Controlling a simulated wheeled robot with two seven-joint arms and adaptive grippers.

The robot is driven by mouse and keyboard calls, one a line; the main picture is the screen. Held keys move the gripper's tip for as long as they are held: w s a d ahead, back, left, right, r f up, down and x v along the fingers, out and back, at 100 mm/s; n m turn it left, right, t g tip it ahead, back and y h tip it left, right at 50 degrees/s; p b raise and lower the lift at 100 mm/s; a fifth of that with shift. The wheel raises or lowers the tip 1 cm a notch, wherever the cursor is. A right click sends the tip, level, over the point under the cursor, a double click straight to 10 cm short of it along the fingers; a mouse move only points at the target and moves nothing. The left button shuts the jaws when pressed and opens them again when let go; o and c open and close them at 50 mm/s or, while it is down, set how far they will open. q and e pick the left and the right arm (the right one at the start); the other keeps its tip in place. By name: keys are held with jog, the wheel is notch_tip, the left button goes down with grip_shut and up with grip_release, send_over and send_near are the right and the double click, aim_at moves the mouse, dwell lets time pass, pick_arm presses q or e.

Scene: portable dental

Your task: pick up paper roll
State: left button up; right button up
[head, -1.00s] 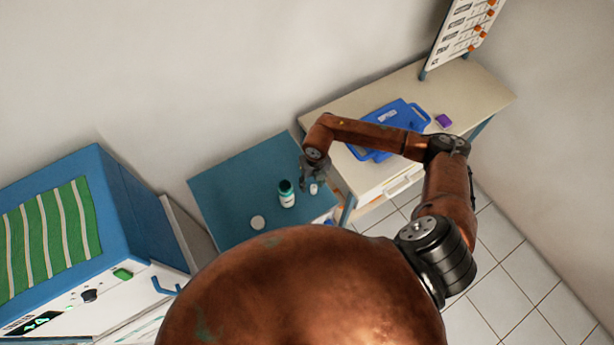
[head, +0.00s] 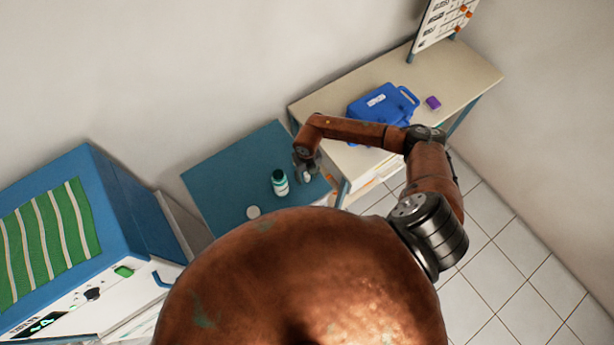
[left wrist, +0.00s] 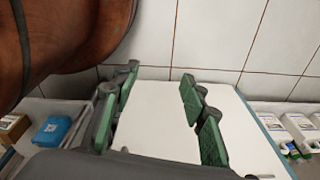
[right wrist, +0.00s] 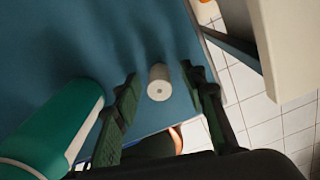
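The paper roll is a small white cylinder (right wrist: 159,82) between the two fingers of my right gripper (right wrist: 160,92) in the right wrist view. Gaps show on both sides of it, so the gripper is open and not holding it. In the head view my right gripper (head: 305,171) is low over the blue-green table, with the small white roll partly hidden by it. My left gripper (left wrist: 158,95) is open in the left wrist view, with a plain white surface beyond its fingers and nothing held. The left gripper does not show in the head view.
A green-and-white bottle (head: 280,182) stands on the blue-green table (head: 222,182), close to my right gripper's left finger. A round white item (head: 253,212) lies nearby. A beige desk (head: 445,75) with a blue case (head: 370,101) and purple block (head: 433,102) adjoins. A blue-and-white cabinet (head: 130,215) stands left.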

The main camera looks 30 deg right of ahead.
jog(key=c, duration=0.9)
pick_arm(q)
jog(key=shift+s+f, duration=0.1)
jog(key=shift+s, duration=1)
jog(key=shift+w, duration=0.1)
pick_arm(e)
jog(key=shift+r, duration=0.1)
jog(key=shift+r, duration=0.45)
notch_tip(320, 180, up, 2)
jog(key=shift+s+r, duration=0.15)
jog(key=shift+r, duration=0.1)
pick_arm(q)
notch_tip(320, 180, down, 3)
jog(key=b, duration=0.2)
jog(key=shift+r+b, duration=0.2)
jog(key=shift+b, duration=0.1)
pick_arm(e)
jog(key=s+a+r, duration=0.1)
jog(key=s+r, duration=0.2)
jog(key=s, duration=0.1)
jog(key=s+r, duration=0.3)
jog(key=s, duration=0.2)
jog(key=s+a+r, duration=0.1)
jog(key=s+r, duration=0.2)
jog(key=s, duration=0.1)
jog(key=shift+s+a+r, duration=0.25)
jog(key=shift+s+a, duration=0.05)
